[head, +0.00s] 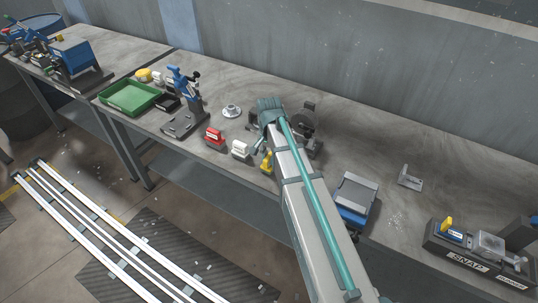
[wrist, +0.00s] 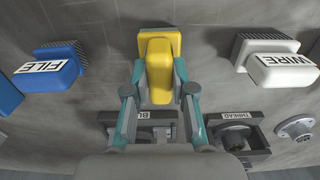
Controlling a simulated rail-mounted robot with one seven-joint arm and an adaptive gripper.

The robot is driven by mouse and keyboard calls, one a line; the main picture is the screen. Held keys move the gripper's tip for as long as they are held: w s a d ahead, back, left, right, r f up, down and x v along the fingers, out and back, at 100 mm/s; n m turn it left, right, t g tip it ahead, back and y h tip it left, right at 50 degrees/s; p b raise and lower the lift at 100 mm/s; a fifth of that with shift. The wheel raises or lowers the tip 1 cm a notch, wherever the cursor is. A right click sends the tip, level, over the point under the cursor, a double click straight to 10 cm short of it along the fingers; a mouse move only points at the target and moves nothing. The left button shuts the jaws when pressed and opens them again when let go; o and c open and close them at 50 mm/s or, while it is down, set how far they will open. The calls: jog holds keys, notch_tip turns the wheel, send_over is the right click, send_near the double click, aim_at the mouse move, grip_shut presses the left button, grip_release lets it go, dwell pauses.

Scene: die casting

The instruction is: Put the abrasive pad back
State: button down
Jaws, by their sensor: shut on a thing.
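In the head view, a yellow piece (head: 267,161) shows at the table's front edge, left of my arm. My arm hides most of my gripper there. I cannot tell whether the pad's base touches the table.
A blue FILE block (wrist: 50,66) and a white WIRE block (wrist: 283,68) flank the pad. A THREAD holder (wrist: 233,135) lies close by. In the head view, a red block (head: 214,136) and white block (head: 240,148) stand left, and a blue-grey device (head: 355,196) right.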

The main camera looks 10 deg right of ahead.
aim_at(269, 156)
jog(key=shift+f, duration=0.15)
jog(key=c, duration=1)
grip_release()
notch_tip(269, 156, up, 12)
jog(key=b, duration=0.3)
